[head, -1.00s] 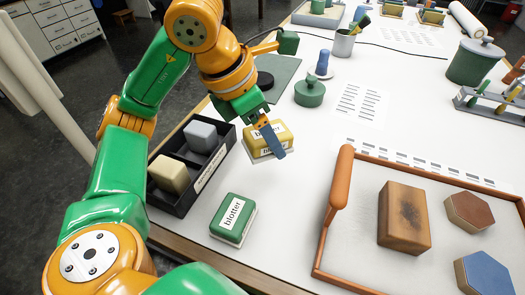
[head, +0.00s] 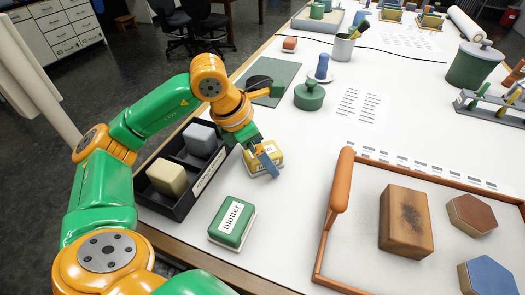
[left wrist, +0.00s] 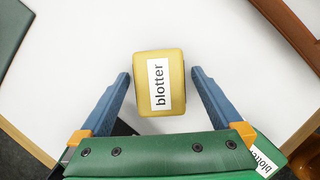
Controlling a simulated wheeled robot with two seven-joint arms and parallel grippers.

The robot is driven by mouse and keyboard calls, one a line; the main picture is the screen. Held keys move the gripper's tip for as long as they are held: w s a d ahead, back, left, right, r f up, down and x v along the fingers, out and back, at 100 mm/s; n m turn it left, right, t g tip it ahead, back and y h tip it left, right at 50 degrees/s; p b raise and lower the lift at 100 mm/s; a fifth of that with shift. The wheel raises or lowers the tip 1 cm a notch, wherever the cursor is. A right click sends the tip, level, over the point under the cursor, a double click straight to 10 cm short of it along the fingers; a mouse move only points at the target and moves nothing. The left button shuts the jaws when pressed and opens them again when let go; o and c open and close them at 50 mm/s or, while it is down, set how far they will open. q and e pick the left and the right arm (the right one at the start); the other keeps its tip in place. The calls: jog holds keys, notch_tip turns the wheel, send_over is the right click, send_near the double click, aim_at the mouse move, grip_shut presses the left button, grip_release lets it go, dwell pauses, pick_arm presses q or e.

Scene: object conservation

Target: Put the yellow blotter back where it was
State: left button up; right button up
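The yellow blotter (head: 264,163) has a white label and sits on the white table, just right of the dark two-part tray. In the left wrist view the yellow blotter (left wrist: 175,98) lies between the two blue fingers, with a visible gap on each side. My left gripper (head: 267,160) is open around it; its fingertips also show in the left wrist view (left wrist: 161,76). The arm and a finger hide part of the blotter in the head view. A green blotter (head: 232,221) lies nearer, on the table. My right gripper is not in view.
The dark tray (head: 172,211) holds a grey block (head: 201,139) and a cream block (head: 167,178). An orange-framed board (head: 330,235) with several blocks lies to the right. A green lidded pot (head: 309,97) and a green mat (head: 277,72) are farther back. Table between blotters and board is clear.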

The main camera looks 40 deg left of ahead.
pick_arm(q)
jog(key=shift+r, duration=0.15)
jog(key=shift+s+a+r, duration=0.1)
jog(key=shift+r, duration=0.3)
jog(key=p+v, duration=0.1)
jog(key=v, duration=1)
jog(key=shift+p, duration=0.35)
jog(key=shift+s, duration=0.15)
